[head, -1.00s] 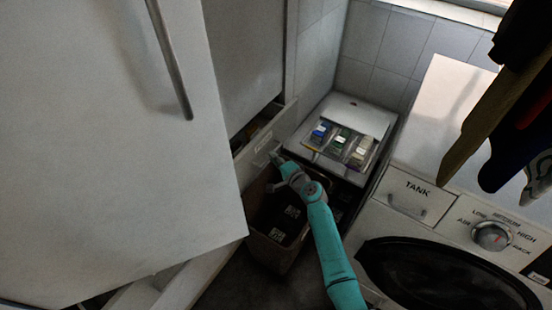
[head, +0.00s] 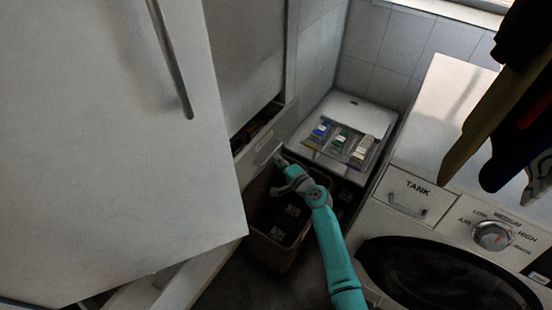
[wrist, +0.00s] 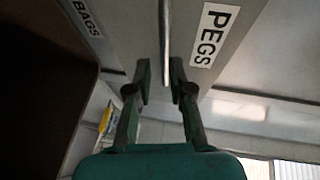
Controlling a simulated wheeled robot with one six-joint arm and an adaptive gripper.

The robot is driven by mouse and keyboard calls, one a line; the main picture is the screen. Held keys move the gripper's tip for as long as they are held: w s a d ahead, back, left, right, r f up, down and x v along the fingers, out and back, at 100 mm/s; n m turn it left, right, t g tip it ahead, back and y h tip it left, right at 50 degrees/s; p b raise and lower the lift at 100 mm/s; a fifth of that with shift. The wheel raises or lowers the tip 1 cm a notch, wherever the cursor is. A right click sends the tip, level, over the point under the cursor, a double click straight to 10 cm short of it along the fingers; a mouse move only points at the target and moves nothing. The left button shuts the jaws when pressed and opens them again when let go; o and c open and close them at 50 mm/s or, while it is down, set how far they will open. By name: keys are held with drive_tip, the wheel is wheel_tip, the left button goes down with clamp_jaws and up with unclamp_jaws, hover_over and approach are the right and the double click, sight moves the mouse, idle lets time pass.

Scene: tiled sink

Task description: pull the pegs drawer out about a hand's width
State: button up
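The pegs drawer shows in the wrist view as a grey front with a PEGS label (wrist: 207,37) and a thin bar handle (wrist: 165,40). My gripper (wrist: 160,68) is open, its fingers on either side of the bar with a visible gap. I cannot tell whether either finger touches it. In the head view, my gripper (head: 283,162) is at a pale drawer front (head: 285,125) under the white cabinet. A dark opening shows behind this front's top edge. The label is too small to read there.
A panel labelled BAGS (wrist: 87,17) adjoins the pegs front. A basket (head: 272,258) with dark contents stands below my gripper. A white box top (head: 345,104) with several coloured packets is behind right. The washer (head: 440,210) is at right, and a large white door (head: 110,150) at left.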

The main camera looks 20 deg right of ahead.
drive_tip(key=v, duration=0.9)
drive_tip(key=shift+s, duration=0.4)
drive_tip(key=shift+d, duration=0.1)
